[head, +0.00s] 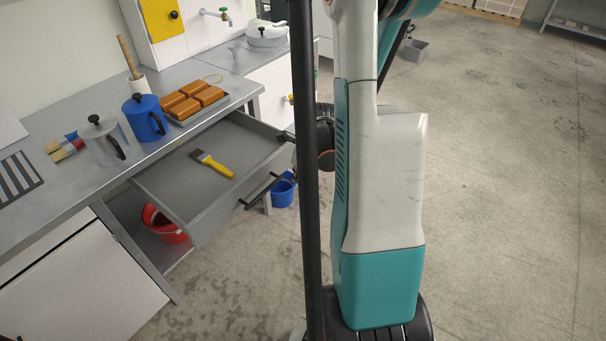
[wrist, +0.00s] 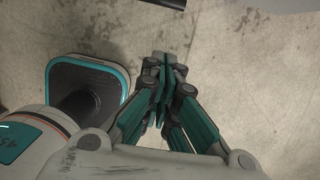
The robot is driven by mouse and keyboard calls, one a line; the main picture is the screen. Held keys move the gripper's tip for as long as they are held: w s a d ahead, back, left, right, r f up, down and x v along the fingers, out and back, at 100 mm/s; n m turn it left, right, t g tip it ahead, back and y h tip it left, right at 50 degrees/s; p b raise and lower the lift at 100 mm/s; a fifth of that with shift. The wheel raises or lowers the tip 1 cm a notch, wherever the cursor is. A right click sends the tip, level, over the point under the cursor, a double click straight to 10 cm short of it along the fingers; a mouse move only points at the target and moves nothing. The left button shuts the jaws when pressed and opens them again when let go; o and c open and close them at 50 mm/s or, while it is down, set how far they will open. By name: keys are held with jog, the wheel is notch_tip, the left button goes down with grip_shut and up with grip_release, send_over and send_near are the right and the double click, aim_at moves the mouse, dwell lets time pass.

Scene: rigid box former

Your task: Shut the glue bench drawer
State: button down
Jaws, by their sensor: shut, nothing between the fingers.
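The grey glue bench drawer (head: 165,185) stands pulled well out from under the bench top in the head view. A brush with a yellow handle (head: 212,165) lies inside it. A dark bar handle (head: 258,190) runs along the drawer's front. My gripper (head: 284,137) is partly hidden behind my arm and a dark post, close to the drawer's far front corner. I cannot tell whether it touches the drawer. In the wrist view my gripper (wrist: 163,60) has its fingers together and empty, over concrete floor; the drawer is not clearly seen there.
The bench top (head: 75,200) holds a blue pot (head: 145,118), a metal pot (head: 102,140), brushes (head: 66,147) and a tray of brown blocks (head: 193,102). A red bucket (head: 163,225) sits under the drawer, a blue bucket (head: 283,190) beyond it.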

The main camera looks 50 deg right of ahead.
jog(key=w, duration=0.1)
jog(key=w+f+b, duration=0.1)
jog(key=w, duration=0.1)
jog(key=w+f, duration=0.1)
jog(key=shift+w+a+f+b, duration=0.15)
jog(key=shift+f+b, duration=0.1)
jog(key=shift+b, duration=0.15)
jog(key=shift+w, duration=0.1)
